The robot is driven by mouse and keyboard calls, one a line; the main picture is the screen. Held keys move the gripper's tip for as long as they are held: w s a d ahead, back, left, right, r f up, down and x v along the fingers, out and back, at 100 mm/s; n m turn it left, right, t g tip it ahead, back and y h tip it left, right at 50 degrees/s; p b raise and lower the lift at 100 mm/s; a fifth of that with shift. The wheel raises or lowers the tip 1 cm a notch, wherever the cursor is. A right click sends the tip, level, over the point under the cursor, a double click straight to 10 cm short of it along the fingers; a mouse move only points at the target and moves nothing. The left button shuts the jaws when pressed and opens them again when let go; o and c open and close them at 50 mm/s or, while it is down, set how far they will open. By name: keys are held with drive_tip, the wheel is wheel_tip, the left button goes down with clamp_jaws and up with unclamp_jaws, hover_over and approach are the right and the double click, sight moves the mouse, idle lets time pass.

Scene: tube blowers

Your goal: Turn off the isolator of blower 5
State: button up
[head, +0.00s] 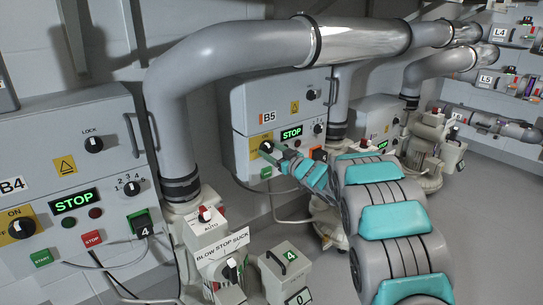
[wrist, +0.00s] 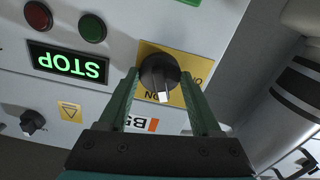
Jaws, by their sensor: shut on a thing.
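The blower 5 cabinet, labelled B5 (head: 269,117), stands at the middle of the head view. Its isolator is a black rotary knob (wrist: 158,72) on a yellow plate (wrist: 147,50) marked ON and OFF. In the wrist view, which is upside down, the knob's white mark sits close to the ON lettering. My gripper (wrist: 158,80) has its green fingers on either side of the knob and is shut on it. In the head view my gripper (head: 272,153) reaches the isolator at the panel's lower left and partly covers it.
A green STOP display (head: 291,133) is lit beside the isolator. The B4 cabinet (head: 75,150) stands at left with its own isolator (head: 21,228). A large grey pipe (head: 225,60) and a blow/stop/suck selector box (head: 222,250) stand between the cabinets and me.

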drive_tip(key=n+b, duration=0.2)
drive_tip(key=n, duration=0.1)
drive_tip(key=shift+f+n, duration=0.15)
drive_tip(key=shift+n, duration=0.25)
drive_tip(key=n+b, duration=0.3)
drive_tip(key=shift+n, duration=0.3)
drive_tip(key=n+b, duration=0.2)
drive_tip(key=shift+n, duration=0.3)
drive_tip(key=shift+n+b, duration=1.2)
drive_tip(key=shift+n, duration=0.2)
drive_tip(key=shift+a, duration=0.1)
drive_tip(key=o, duration=1.4)
drive_tip(key=shift+c, duration=0.2)
drive_tip(key=shift+s, duration=0.1)
drive_tip(key=v, duration=0.7)
drive_tip(key=shift+s+d+p, duration=0.25)
drive_tip(key=shift+d+p, duration=0.05)
